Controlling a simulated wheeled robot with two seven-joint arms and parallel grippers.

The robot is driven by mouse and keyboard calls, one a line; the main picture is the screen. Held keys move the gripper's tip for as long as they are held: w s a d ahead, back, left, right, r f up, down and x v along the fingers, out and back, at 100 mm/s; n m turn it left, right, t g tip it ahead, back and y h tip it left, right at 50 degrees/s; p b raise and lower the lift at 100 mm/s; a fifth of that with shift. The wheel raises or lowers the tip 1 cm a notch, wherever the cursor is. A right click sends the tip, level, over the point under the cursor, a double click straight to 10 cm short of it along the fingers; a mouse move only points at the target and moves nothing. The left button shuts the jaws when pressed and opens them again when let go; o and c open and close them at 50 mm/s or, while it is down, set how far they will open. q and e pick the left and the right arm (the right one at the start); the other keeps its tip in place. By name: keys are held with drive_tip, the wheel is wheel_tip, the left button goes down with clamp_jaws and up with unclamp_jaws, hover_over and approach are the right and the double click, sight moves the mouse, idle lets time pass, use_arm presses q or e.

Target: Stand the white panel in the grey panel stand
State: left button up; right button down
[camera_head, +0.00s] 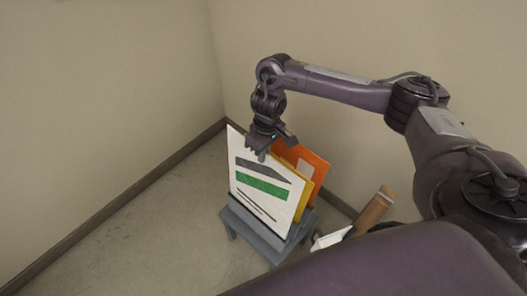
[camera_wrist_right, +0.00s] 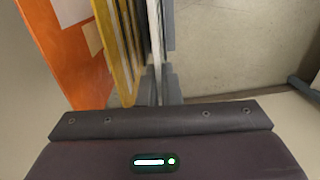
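The white panel (camera_head: 262,192), with grey and green bars printed on it, is upright at the front of the grey panel stand (camera_head: 258,236). Its lower edge meets the stand; I cannot tell whether it is fully seated in a slot. My right gripper (camera_head: 259,152) is at the panel's top edge. In the right wrist view the panel shows edge-on (camera_wrist_right: 156,35), and the fingers (camera_wrist_right: 160,92) are close together on either side of it. My left gripper is not in view.
A yellow panel (camera_wrist_right: 122,50) and an orange panel (camera_wrist_right: 72,60) stand behind the white one; the orange panel also shows in the head view (camera_head: 313,160). A brown roll (camera_head: 375,209) and a white object (camera_head: 331,239) are at the right. Walls meet behind; floor at left is clear.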

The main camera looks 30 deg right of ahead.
sight(262, 168)
drive_tip(key=shift+a+f, duration=0.15)
drive_tip(key=shift+f, duration=1.1)
drive_tip(key=shift+b, duration=0.3)
drive_tip(key=shift+s+a+f+b, duration=0.15)
drive_tip(key=shift+f+b, duration=0.5)
drive_tip(key=shift+f, duration=0.9)
drive_tip(key=shift+w+a+f+b, duration=0.15)
drive_tip(key=shift+f+b, duration=0.5)
drive_tip(key=shift+f, duration=0.9)
drive_tip(key=shift+s+a+f+b, duration=0.15)
drive_tip(key=shift+f+b, duration=0.5)
drive_tip(key=shift+f, duration=0.9)
drive_tip(key=c, duration=1.5)
unclamp_jaws()
drive_tip(key=shift+c, duration=0.2)
drive_tip(key=r, duration=0.7)
drive_tip(key=shift+d+r, duration=0.35)
drive_tip(key=shift+r, duration=0.05)
